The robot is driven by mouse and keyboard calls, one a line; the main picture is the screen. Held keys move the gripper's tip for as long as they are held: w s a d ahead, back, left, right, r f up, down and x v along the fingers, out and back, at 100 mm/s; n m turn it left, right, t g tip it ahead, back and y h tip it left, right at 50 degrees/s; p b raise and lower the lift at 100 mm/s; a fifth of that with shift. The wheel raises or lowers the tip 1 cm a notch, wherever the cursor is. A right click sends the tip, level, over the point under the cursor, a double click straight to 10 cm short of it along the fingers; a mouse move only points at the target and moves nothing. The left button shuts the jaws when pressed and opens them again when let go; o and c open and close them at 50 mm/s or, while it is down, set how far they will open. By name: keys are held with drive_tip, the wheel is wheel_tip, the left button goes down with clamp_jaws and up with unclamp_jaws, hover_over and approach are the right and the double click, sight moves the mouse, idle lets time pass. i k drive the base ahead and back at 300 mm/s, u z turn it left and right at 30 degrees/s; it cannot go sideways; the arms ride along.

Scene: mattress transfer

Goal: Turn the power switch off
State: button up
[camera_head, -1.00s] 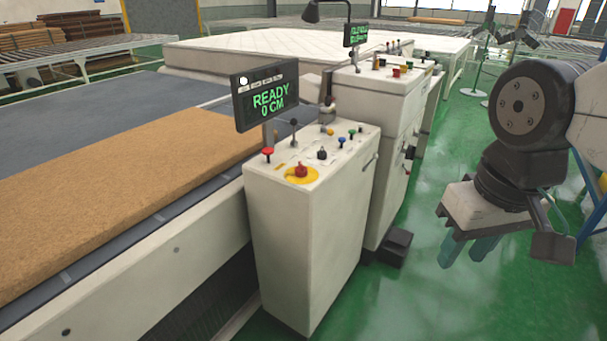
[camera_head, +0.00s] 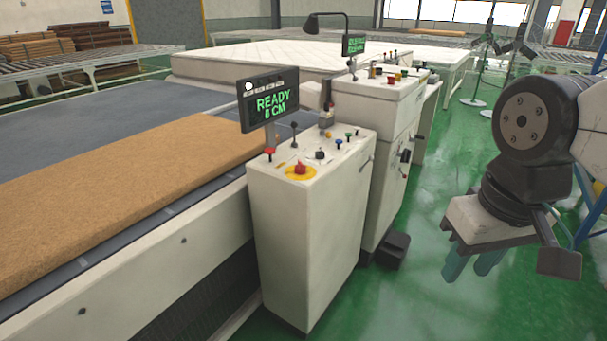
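A white control cabinet (camera_head: 308,235) stands in the middle. Its top carries a red button on a yellow disc (camera_head: 300,170), a black knob (camera_head: 320,155), a red-capped lever (camera_head: 270,152) and several small coloured controls. Its screen (camera_head: 268,103) reads READY 0 CM in green. A second cabinet (camera_head: 380,112) behind it has its own controls on top and a black switch-like part (camera_head: 405,155) on its right side. I cannot tell which control is the power switch. My gripper (camera_head: 472,264) hangs at the right, pointing down, fingers apart and empty, well clear of both cabinets.
A brown mat (camera_head: 110,195) lies on the machine bed at the left. A white mattress (camera_head: 260,62) lies behind. A black pedal-like box (camera_head: 392,251) sits on the floor by the second cabinet. Green floor (camera_head: 410,300) is clear between the cabinets and my gripper.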

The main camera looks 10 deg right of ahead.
sight(301, 169)
drive_tip(key=z, duration=0.15)
drive_tip(key=i, duration=0.9)
drive_tip(key=u, duration=0.5)
